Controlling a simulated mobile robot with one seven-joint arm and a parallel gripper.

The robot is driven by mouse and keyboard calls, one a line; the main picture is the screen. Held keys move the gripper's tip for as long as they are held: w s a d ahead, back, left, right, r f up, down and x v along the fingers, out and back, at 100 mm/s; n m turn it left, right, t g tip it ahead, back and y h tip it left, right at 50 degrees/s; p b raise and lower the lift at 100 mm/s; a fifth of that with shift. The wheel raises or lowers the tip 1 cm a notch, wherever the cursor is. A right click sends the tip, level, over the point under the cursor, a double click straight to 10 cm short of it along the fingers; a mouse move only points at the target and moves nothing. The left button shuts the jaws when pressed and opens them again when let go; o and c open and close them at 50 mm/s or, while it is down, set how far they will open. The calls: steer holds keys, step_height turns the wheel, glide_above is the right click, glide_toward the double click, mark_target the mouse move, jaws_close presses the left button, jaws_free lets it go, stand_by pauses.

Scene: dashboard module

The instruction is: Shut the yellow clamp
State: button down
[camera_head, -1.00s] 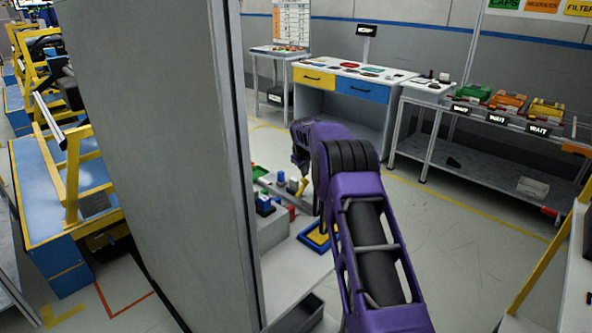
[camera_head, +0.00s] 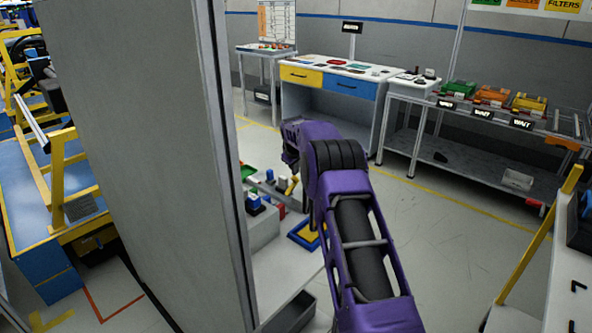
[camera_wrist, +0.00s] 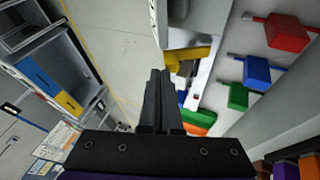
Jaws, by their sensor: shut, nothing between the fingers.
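The yellow clamp (camera_wrist: 188,54) is in the upper middle of the wrist view, just right of my fingertips. In the head view a small yellow piece (camera_head: 292,186), probably the same clamp, shows beside my wrist. My gripper (camera_wrist: 160,76) is shut and empty, its two dark fingers together. The fingertips look apart from the clamp, but the exact gap is hard to judge. In the head view my purple arm hides the fingers and part of the bench.
Red (camera_wrist: 287,34), blue (camera_wrist: 256,72) and green (camera_wrist: 238,97) blocks line the fixture right of my gripper. A tall grey panel (camera_head: 130,150) stands close on the left. The floor beyond is clear.

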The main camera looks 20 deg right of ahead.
steer(key=shift+s+a+f+b, duration=0.2)
steer(key=shift+s+a+b, duration=0.2)
steer(key=shift+a, duration=0.1)
steer(key=s+a+r, duration=0.2)
steer(key=s, duration=0.5)
steer(key=s+a+r+b, duration=0.1)
steer(key=s+a+r, duration=0.1)
steer(key=s, duration=0.5)
steer(key=shift+r, duration=0.15)
